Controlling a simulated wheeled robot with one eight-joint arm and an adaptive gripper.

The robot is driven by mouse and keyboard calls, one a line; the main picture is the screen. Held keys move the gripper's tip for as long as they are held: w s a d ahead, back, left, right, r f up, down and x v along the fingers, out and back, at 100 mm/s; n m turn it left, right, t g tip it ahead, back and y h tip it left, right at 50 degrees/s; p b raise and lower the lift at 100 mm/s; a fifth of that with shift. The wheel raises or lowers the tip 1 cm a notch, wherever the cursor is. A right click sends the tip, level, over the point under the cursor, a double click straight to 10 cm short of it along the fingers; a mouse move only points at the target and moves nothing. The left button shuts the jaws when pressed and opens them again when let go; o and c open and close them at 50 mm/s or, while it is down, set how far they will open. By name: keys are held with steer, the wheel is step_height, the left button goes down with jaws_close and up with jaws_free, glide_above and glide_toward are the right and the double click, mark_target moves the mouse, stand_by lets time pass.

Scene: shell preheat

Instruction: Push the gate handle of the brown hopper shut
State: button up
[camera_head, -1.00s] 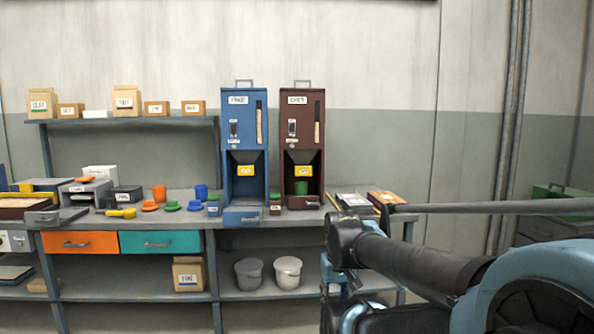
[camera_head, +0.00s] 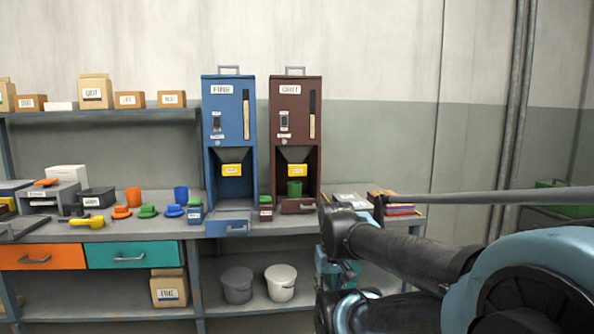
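The brown hopper (camera_head: 278,130) stands upright on the workbench, right of the blue hopper, with a label that seems to read GRIT. A yellow labelled piece (camera_head: 297,170) sits at its chute, level with a similar one on the blue hopper. Whether this is the gate handle, and whether the gate is open or shut, is too small to tell. A green cup (camera_head: 294,189) stands in the bay below the chute. My arm reaches in from the right, its dark links in front of the bench's right end, apart from the hopper. No gripper fingers can be made out.
The blue hopper (camera_head: 213,150) stands close on the left. A small dark jar (camera_head: 265,209) stands between the hopper fronts. Books (camera_head: 398,203) lie to the right on the bench (camera_head: 130,235). Small coloured cups and boxes crowd the left. Two lidded buckets (camera_head: 281,284) sit on the lower shelf.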

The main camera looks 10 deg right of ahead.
steer(key=o, duration=0.8)
steer(key=shift+s+r, duration=0.2)
steer(key=shift+r, duration=0.1)
steer(key=shift+c, duration=0.2)
steer(key=o, duration=0.8)
steer(key=w, duration=0.1)
steer(key=w+r+t, duration=0.1)
steer(key=w, duration=0.1)
steer(key=shift+w, duration=0.2)
steer(key=shift+c, duration=0.2)
steer(key=w+r+t, duration=0.4)
steer(key=w+t, duration=0.2)
steer(key=w, duration=0.9)
steer(key=w+r+t, duration=0.5)
steer(key=w+t, duration=0.1)
steer(key=w, duration=0.9)
steer(key=w+r+t, duration=0.5)
steer(key=w+t, duration=0.2)
steer(key=w, duration=0.8)
steer(key=shift+w, duration=0.4)
